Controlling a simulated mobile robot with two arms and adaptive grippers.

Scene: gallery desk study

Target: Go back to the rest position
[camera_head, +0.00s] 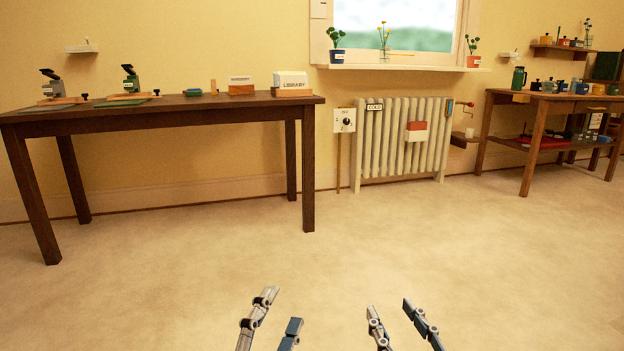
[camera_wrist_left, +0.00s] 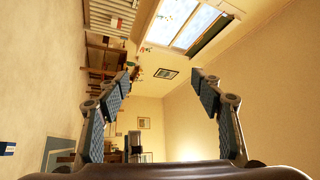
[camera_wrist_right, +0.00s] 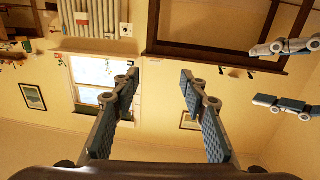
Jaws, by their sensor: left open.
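My left gripper (camera_head: 282,308) is at the bottom of the head view, left of centre, over bare floor. Its two fingers stand apart with nothing between them, as its wrist view (camera_wrist_left: 160,77) also shows. My right gripper (camera_head: 391,308) is at the bottom, right of centre, a short gap from the left one. Its fingers are also spread and empty, as its wrist view (camera_wrist_right: 160,74) shows. The left gripper's fingers also show at the right edge of the right wrist view (camera_wrist_right: 283,75). Neither gripper touches anything visible.
A long dark table (camera_head: 170,113) with microscopes and a library box (camera_head: 290,84) stands at back left. A radiator (camera_head: 402,140) is under the window. A second table (camera_head: 540,97) with pots stands at right. The floor (camera_head: 300,250) between is clear.

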